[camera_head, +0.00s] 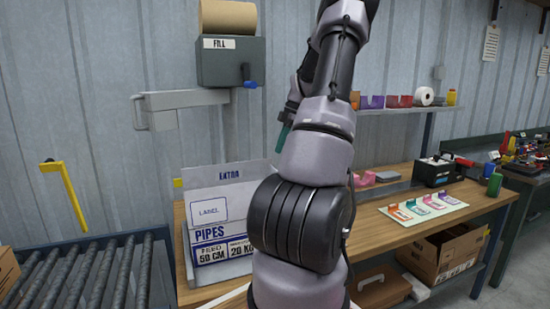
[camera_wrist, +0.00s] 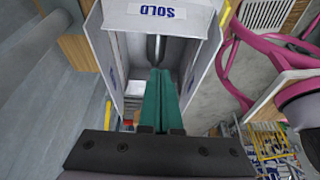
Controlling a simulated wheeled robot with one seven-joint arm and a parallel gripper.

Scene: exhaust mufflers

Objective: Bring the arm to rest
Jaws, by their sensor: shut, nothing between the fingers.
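My arm rises through the middle of the head view, in front of the wooden bench (camera_head: 385,222). In that view my gripper is mostly hidden behind the arm; only a bit of green shows near its upper part. In the wrist view my gripper (camera_wrist: 161,75) has its two green fingers together, with nothing between them. Beyond the fingertips is an open grey-white box with a "SOLD" label (camera_wrist: 157,11). A dark rounded metal piece (camera_wrist: 156,48) shows just past the fingertips; whether they touch it I cannot tell.
A box marked "PIPES" (camera_head: 210,234) stands left of my arm, beside a roller conveyor (camera_head: 95,275). A grey "FILL" machine (camera_head: 230,62) is behind it. Coloured tools on a card (camera_head: 423,208) lie on the bench. Pink curved tubing (camera_wrist: 262,50) shows right in the wrist view.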

